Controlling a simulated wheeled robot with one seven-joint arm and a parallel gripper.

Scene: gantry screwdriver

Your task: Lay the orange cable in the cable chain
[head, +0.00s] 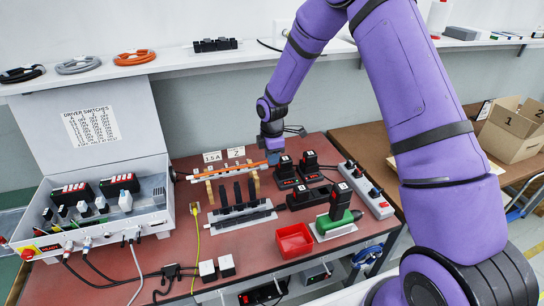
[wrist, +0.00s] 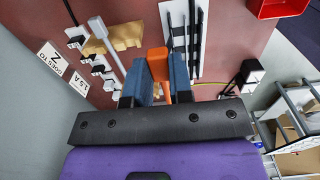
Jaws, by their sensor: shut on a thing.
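My gripper (head: 272,147) is above the back middle of the red-brown table. In the wrist view its blue jaws (wrist: 157,75) are shut on the orange cable (wrist: 158,62), whose piece stands up between them. In the head view the orange cable (head: 236,169) shows as a thin, nearly level orange line running left from the gripper, above tan supports (head: 209,192). In front of it a pale plate (head: 216,225) carries black upright pieces and a long black strip (head: 240,218). I cannot tell for sure which part is the cable chain. The jaws hide part of the cable.
Black chargers (head: 285,168) and a power strip (head: 366,190) stand right of the gripper. An open control box (head: 95,205) is at left. Two label cards (head: 236,152) stand behind the cable.

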